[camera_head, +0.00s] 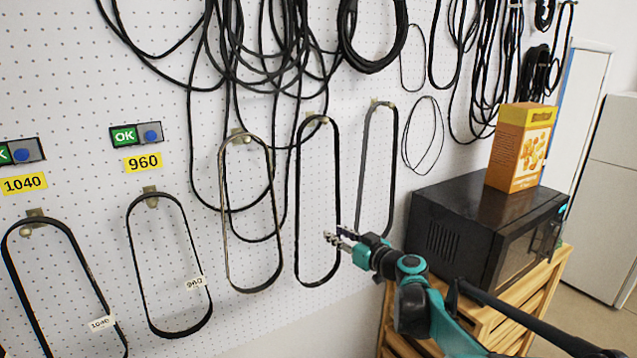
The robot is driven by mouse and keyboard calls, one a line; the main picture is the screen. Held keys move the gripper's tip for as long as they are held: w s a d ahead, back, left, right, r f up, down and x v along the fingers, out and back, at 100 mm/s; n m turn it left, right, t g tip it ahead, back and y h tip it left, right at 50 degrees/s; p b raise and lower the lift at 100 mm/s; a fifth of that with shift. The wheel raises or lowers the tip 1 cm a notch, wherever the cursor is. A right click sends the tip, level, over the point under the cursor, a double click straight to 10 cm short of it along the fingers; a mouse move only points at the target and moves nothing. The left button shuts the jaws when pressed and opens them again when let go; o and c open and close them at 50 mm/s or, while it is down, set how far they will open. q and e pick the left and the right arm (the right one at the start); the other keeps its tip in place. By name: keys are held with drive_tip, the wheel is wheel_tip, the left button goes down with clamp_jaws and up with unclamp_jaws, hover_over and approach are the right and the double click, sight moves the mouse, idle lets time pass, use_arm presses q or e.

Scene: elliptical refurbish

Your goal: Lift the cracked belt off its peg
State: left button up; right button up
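Several closed black belts hang in a row from pegs on the white pegboard. One belt (222,215) has pale, brownish worn-looking edges; a black belt (297,205) hangs to its right, then a greyer belt (364,165). I cannot make out a crack clearly on any of them. Two belts at the left carry tags: the 1040 belt (22,285) and the 960 belt (136,260). My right gripper (334,235) points left at the lower right side of the black belt, its fingertips slightly apart. I cannot tell whether the belt side is between them. My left gripper is not in view.
Green OK boxes (124,136) and yellow number labels (143,162) are mounted above the left belts. Loose cables (372,66) hang above. A black microwave (455,235) with an orange box (521,148) stands on a wooden cabinet (540,300) at right, close to my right arm.

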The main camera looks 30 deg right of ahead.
sight(339, 215)
drive_tip(key=w+d+r+t+h+p, duration=0.1)
drive_tip(key=d+r+p, duration=0.1)
drive_tip(key=d+r, duration=0.35)
drive_tip(key=w+p, duration=0.2)
drive_tip(key=w, duration=0.6)
drive_tip(key=shift+f, duration=0.15)
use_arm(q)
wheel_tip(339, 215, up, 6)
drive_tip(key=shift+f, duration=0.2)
use_arm(e)
drive_tip(key=shift+s+a, duration=0.1)
drive_tip(key=shift+s, duration=0.05)
clamp_jaws()
